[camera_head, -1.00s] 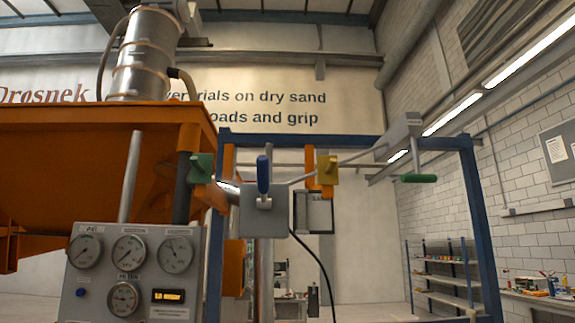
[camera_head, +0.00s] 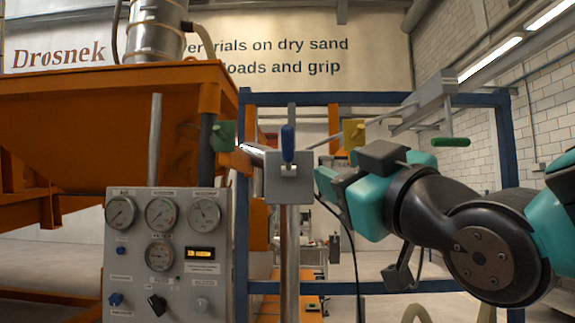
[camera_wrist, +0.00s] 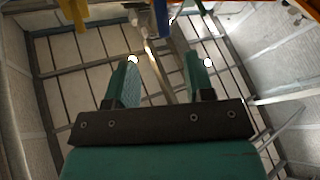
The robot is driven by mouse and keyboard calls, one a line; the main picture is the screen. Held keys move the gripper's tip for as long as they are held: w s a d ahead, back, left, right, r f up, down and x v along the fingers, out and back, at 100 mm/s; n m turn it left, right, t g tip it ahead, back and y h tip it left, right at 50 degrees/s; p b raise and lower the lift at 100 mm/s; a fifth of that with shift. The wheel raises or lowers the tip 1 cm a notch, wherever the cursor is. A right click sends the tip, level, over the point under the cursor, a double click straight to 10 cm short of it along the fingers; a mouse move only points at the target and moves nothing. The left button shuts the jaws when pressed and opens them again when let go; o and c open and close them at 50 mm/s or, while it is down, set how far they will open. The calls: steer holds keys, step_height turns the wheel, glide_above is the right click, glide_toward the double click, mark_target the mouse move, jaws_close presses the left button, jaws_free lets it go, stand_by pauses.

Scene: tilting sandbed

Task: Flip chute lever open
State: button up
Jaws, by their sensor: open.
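A blue-handled lever (camera_head: 288,143) stands upright on a small grey box (camera_head: 289,187) on a post. A green-handled lever (camera_head: 450,142) sits at the right end of a long rod. I cannot tell from labels which is the chute lever. My gripper (camera_head: 328,185) is just right of the grey box, partly hidden behind its own wrist. In the wrist view my gripper (camera_wrist: 168,66) has its two teal fingers apart with nothing between them. The blue handle (camera_wrist: 161,18) shows beyond the fingers near the top there, not touching them.
A green block (camera_head: 222,136) and a yellow block (camera_head: 353,134) flank the blue lever. A gauge panel (camera_head: 130,260) stands left, below the orange hopper (camera_head: 100,130). A blue frame (camera_head: 508,130) stands behind. A dark cable hangs beside the post.

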mark_target(292, 145)
steer(key=b, duration=0.5)
steer(key=shift+w+a+r, duration=0.15)
steer(key=shift+w+a, duration=0.1)
steer(key=shift+w, duration=0.1)
steer(key=shift+n, duration=0.3)
steer(key=p+x, duration=0.3)
steer(key=x, duration=0.1)
steer(key=p+x, duration=0.2)
steer(key=x, duration=0.3)
steer(key=p+x, duration=0.3)
steer(key=x, duration=0.2)
steer(key=shift+s+r+p, duration=0.2)
steer(key=shift+r+p, duration=0.15)
steer(key=shift+w+a, duration=0.2)
steer(key=shift+w, duration=0.15)
jaws_close()
